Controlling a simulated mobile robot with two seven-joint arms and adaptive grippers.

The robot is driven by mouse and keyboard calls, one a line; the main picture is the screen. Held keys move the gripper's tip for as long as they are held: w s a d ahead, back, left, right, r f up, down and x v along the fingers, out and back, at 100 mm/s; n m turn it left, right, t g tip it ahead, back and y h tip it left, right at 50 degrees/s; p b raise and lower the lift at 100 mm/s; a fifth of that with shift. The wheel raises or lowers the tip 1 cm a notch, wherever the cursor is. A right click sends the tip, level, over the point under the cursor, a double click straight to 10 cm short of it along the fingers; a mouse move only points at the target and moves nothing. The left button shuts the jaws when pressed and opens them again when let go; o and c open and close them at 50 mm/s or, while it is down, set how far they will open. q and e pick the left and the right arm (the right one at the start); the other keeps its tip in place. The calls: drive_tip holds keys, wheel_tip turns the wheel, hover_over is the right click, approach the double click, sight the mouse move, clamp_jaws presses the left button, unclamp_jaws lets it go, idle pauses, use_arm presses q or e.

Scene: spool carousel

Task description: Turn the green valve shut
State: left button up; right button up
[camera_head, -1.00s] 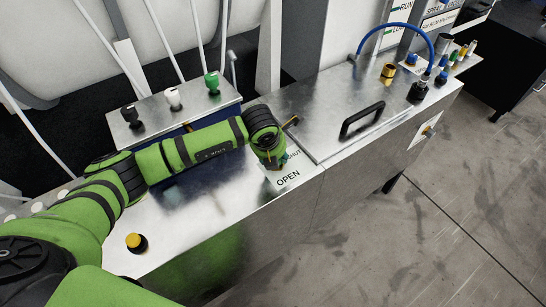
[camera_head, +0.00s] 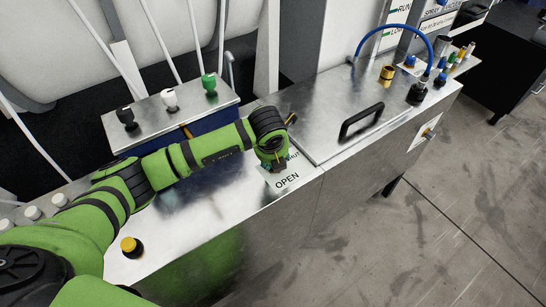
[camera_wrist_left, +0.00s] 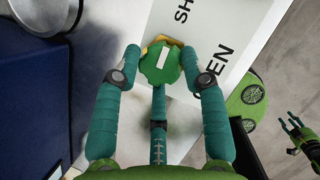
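The green valve (camera_wrist_left: 160,63) is a small lobed knob with a white bar on top, in the left wrist view. A yellow part (camera_wrist_left: 157,41) shows behind it. It sits by a white label plate (camera_wrist_left: 232,18), partly covered, reading SHUT and OPEN. My left gripper (camera_wrist_left: 162,57) has a finger on each side of the knob, seemingly touching it, and a third finger below. In the head view, my left gripper (camera_head: 275,164) is over the label and hides the valve. My right gripper (camera_wrist_left: 286,123) is open and empty at the right edge of the wrist view.
A raised box (camera_head: 155,115) carries black, white and green knobs (camera_head: 210,84). A yellow button (camera_head: 129,244) is at the front left. A lid with a black handle (camera_head: 361,120) and a blue hose (camera_head: 400,25) lie to the right. The steel top between is clear.

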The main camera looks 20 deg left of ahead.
use_arm(q)
drive_tip(key=shift+o, duration=1.4)
drive_tip(key=shift+w+d+r, duration=0.1)
drive_tip(key=shift+w+r, duration=0.2)
drive_tip(key=shift+w, duration=0.05)
drive_tip(key=shift+f, duration=0.25)
drive_tip(key=v, duration=1.2)
